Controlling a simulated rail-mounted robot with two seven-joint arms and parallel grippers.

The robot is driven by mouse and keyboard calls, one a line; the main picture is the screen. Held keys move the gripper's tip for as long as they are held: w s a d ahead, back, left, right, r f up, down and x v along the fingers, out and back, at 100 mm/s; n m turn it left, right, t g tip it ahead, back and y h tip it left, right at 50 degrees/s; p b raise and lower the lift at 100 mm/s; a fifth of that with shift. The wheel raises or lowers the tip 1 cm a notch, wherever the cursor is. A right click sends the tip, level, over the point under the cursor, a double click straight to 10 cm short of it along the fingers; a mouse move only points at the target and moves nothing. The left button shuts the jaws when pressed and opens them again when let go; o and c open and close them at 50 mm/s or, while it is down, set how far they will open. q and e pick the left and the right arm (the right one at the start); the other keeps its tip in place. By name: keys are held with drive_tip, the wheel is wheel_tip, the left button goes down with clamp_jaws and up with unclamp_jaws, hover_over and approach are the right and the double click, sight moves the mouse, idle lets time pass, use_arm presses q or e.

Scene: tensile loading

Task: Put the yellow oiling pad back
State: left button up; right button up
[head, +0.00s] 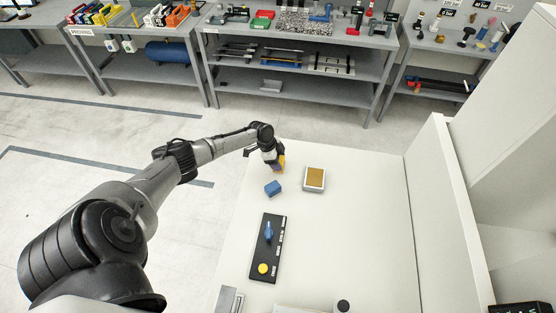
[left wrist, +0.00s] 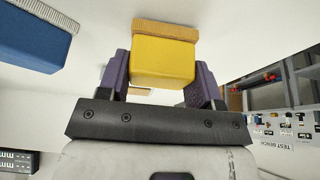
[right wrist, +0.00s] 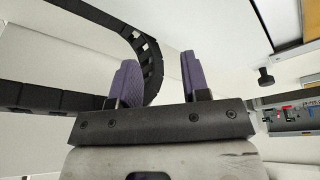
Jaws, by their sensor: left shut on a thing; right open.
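The yellow oiling pad (left wrist: 163,60) is a yellow block with a tan ribbed layer on its far side. My left gripper (left wrist: 155,78) is shut on it, with purple fingers on both sides. In the head view the left gripper (head: 274,168) is at the far left of the white table, and a bit of the yellow pad (head: 282,163) shows beside it. A similar blue pad (head: 273,188) lies just nearer; it also shows in the left wrist view (left wrist: 32,42). My right gripper (right wrist: 156,72) is open and empty; it is outside the head view.
A shallow white tray with a brown surface (head: 314,179) is right of the blue pad. A white cabinet wall (head: 455,190) borders the right. The table's right middle is clear.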

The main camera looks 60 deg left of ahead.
use_arm(q)
drive_tip(key=shift+f, duration=0.25)
use_arm(e)
drive_tip(key=shift+f, duration=0.15)
use_arm(q)
drive_tip(key=o, duration=0.8)
drive_tip(key=shift+o, duration=0.2)
drive_tip(key=shift+r, duration=0.15)
drive_tip(key=shift+a+r, duration=0.1)
drive_tip(key=shift+r, duration=0.05)
use_arm(e)
drive_tip(key=shift+r, duration=0.25)
use_arm(q)
drive_tip(key=v, duration=1.1)
drive_tip(key=shift+s+r, duration=0.15)
drive_tip(key=shift+r, duration=0.15)
use_arm(e)
drive_tip(key=shift+f, duration=0.3)
